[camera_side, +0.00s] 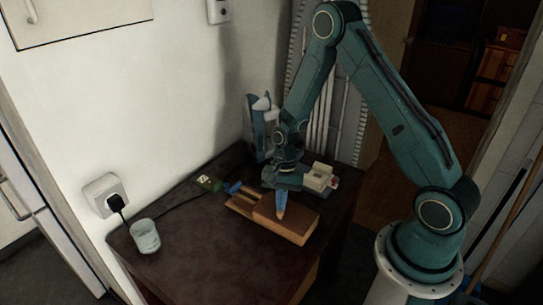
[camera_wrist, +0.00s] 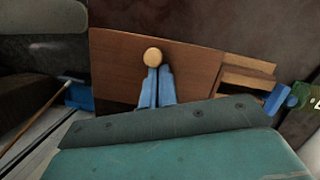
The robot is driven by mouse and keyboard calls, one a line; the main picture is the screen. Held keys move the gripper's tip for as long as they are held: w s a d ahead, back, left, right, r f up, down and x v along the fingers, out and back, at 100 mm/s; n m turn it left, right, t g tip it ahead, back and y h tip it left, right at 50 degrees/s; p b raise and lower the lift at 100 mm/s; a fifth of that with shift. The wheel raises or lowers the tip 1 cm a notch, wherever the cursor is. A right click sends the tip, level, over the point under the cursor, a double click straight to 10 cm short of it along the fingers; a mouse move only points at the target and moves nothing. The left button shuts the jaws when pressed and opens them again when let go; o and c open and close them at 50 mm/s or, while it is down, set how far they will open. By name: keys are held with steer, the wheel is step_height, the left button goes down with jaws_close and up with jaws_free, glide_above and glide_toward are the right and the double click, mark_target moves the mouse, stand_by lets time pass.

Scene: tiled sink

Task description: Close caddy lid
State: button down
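The caddy is a low wooden box (camera_side: 292,229) on the dark table. Its flat wooden lid (camera_wrist: 117,62) has a round pale knob (camera_wrist: 153,57), seen close up in the wrist view. The lid covers most of the box; an uncovered part with wooden slats (camera_wrist: 247,77) shows at one end. My gripper (camera_wrist: 155,72) points down at the lid with its two blue fingers close together. The fingertips are right beside the knob, seemingly touching it, and not around it. The knob is hidden in the side view, where my gripper (camera_side: 281,212) stands over the box.
A whitish cup (camera_side: 145,236) stands at the table's left corner. A small green thing (camera_side: 209,183) and a blue piece (camera_side: 233,187) lie by the open end. A cream-coloured object (camera_side: 320,177) and a blue-and-white bottle (camera_side: 262,122) stand behind. The table's front left is clear.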

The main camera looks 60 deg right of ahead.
steer(key=shift+a, duration=0.15)
stand_by(0.3)
steer(key=shift+w+d, duration=0.2)
steer(key=shift+d, duration=0.3)
steer(key=d, duration=0.1)
steer(key=w+d, duration=0.1)
steer(key=d, duration=0.1)
steer(key=shift+w, duration=0.1)
steer(key=s+v, duration=0.1)
steer(key=v, duration=0.8)
steer(key=shift+w+r, duration=0.5)
